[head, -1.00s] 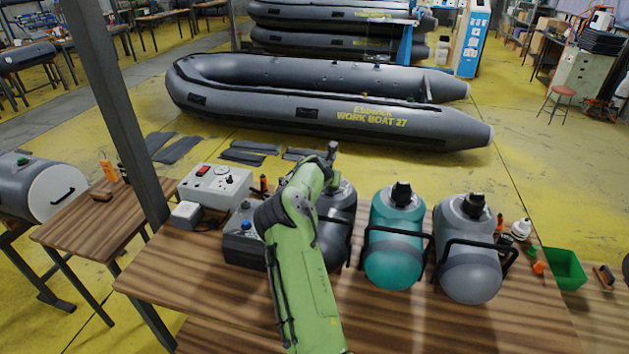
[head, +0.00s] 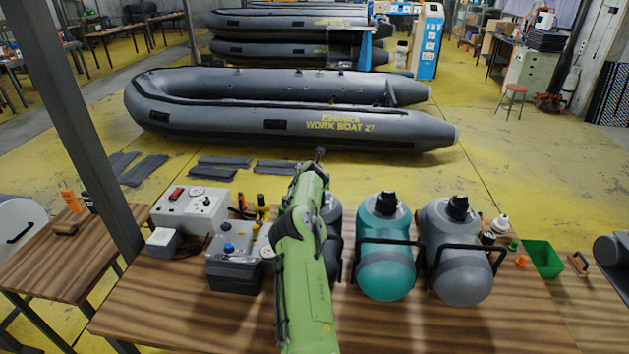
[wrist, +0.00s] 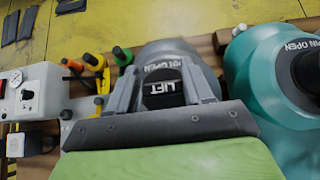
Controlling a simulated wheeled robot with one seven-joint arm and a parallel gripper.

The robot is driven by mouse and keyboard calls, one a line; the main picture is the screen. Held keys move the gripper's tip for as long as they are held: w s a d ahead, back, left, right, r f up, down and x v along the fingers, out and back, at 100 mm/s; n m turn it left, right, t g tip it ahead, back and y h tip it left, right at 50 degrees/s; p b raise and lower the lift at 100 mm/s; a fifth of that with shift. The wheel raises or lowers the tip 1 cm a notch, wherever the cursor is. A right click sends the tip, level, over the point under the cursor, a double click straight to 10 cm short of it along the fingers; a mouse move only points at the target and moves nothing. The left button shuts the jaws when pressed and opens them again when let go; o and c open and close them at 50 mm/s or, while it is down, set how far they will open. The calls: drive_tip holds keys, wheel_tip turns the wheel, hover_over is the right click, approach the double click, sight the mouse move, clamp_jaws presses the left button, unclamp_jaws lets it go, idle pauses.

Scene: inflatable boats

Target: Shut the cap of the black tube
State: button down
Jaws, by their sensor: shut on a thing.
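The black tube (head: 333,228) stands on the table, mostly hidden behind my green arm in the head view. In the wrist view its dark rounded body (wrist: 178,50) lies just beyond my gripper. Its black cap (wrist: 163,94), marked LIFT, sits between the two grey fingers of my gripper (wrist: 163,88), which is shut on it. A collar marked PIN OPEN shows behind the cap. The fingers hide the cap's sides, so I cannot tell whether it is fully down. The head view hides my gripper behind the arm.
A teal tube (head: 385,250) stands close on the right, with a grey tube (head: 458,255) beyond it. A grey control box (head: 190,208) and a pump unit (head: 235,265) are on the left. A green bin (head: 543,258) is at far right. The table front is bare.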

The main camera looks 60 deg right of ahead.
drive_tip(key=shift+w+d+r+p, duration=0.1)
drive_tip(key=shift+d+r+p, duration=0.2)
drive_tip(key=shift+d+p, duration=0.15)
drive_tip(key=shift+f, duration=0.25)
drive_tip(key=c, duration=0.8)
unclamp_jaws()
drive_tip(key=shift+c, duration=0.2)
drive_tip(key=o, duration=0.4)
drive_tip(key=shift+x, duration=0.95)
drive_tip(key=shift+a+r, duration=0.2)
drive_tip(key=shift+a, duration=0.2)
drive_tip(key=shift+a+b, duration=0.3)
drive_tip(key=shift+a+r+b, duration=0.1)
drive_tip(key=shift+a+b, duration=0.1)
drive_tip(key=shift+b, duration=0.1)
drive_tip(key=b+v, duration=0.4)
drive_tip(key=v, duration=1)
drive_tip(key=shift+s+r, duration=0.25)
drive_tip(key=shift+s, duration=0.15)
